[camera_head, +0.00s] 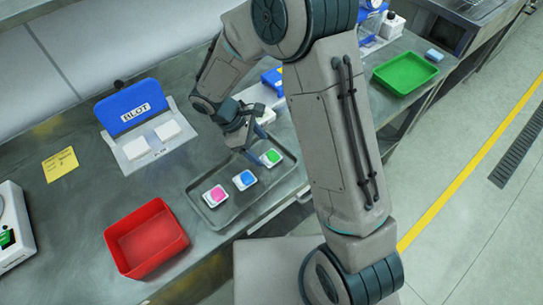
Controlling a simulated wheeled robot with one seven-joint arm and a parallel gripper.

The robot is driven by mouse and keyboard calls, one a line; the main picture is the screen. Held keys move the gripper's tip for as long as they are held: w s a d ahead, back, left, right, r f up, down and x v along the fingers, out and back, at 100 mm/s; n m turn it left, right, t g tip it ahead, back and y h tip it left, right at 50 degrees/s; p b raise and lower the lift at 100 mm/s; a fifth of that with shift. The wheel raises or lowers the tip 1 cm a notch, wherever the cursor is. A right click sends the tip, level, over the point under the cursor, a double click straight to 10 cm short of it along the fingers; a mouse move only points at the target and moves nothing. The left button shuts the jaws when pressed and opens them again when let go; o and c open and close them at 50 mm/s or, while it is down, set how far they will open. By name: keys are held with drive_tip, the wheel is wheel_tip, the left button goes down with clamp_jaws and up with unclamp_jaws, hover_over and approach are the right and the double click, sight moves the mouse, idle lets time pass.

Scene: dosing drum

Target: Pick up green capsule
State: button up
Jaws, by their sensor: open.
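The green capsule (271,157) lies at the right end of a grey tray (228,214) on the metal bench. It shows as a white square piece with a green middle. A blue capsule (244,180) and a pink capsule (215,195) lie to its left in the same tray. My gripper (253,152) is open, with its fingers pointing down just up and left of the green capsule. I cannot tell how high the fingertips are above the tray. Nothing shows between the fingers.
A red bin (146,238) stands left of the tray. A yellow note (60,164) lies at left. A green bin (405,73) stands beyond my arm at right. Bare bench lies between holder and tray.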

sight(270, 157)
drive_tip(key=shift+w+p+x, duration=0.1)
drive_tip(key=shift+p+x, duration=0.2)
drive_tip(key=shift+x, duration=0.9)
drive_tip(key=shift+w+p+x, duration=0.15)
drive_tip(key=shift+p+x, duration=0.15)
drive_tip(key=shift+x, duration=0.9)
drive_tip(key=c, duration=1)
drive_tip(key=shift+w+r, duration=0.1)
